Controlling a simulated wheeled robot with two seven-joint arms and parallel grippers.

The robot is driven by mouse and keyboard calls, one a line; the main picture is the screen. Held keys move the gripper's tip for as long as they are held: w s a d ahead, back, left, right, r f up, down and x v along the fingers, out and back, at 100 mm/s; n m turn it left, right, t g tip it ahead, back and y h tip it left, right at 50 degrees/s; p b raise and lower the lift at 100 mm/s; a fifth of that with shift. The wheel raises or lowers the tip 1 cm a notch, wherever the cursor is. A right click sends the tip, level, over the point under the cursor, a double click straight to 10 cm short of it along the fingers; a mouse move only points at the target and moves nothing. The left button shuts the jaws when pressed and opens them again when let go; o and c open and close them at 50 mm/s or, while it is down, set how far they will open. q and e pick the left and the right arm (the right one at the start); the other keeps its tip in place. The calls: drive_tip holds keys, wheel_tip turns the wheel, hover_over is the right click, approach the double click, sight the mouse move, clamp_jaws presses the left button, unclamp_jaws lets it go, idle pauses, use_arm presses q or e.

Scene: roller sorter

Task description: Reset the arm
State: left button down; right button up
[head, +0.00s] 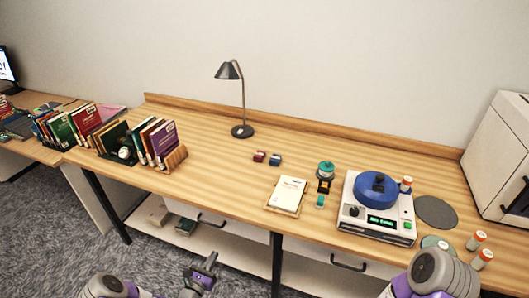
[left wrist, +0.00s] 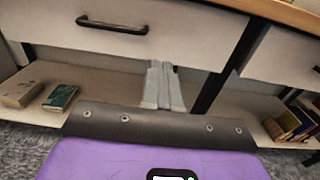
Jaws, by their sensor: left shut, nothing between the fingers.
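My left gripper (head: 209,261) is low in front of the desk, below the tabletop and near the lower shelf, at the bottom of the head view. In the left wrist view its two grey fingers (left wrist: 163,85) are together with nothing between them, in front of the drawer fronts. My left arm shows in purple and grey at the bottom left of the head view. My right arm shows only as a grey and purple part at the bottom right; its gripper is out of frame.
The wooden desk (head: 230,178) holds a white machine with a blue disc (head: 375,187), a notebook (head: 288,195), a lamp (head: 242,131), racked books (head: 160,140) and several small containers. A drawer handle (left wrist: 112,25) and shelf books (left wrist: 60,97) are near my left gripper. The desk's middle is clear.

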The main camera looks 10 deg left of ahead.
use_arm(q)
drive_tip(key=s+d+f+m+g+h, duration=0.1)
drive_tip(key=s+d+m+g+h, duration=0.45)
drive_tip(key=d, duration=0.45)
drive_tip(key=s+d+f+m+g+h, duration=0.1)
drive_tip(key=s+d+m+g+h, duration=0.5)
drive_tip(key=d, duration=0.5)
drive_tip(key=s+a+f+m+g+y, duration=0.2)
drive_tip(key=s+m+g+y, duration=0.3)
drive_tip(key=s+m+y, duration=0.5)
drive_tip(key=s+m, duration=0.3)
drive_tip(key=m, duration=0.6)
drive_tip(key=shift+s+a+g+y, duration=0.25)
drive_tip(key=shift+s+g+y, duration=0.1)
drive_tip(key=shift+m, duration=0.25)
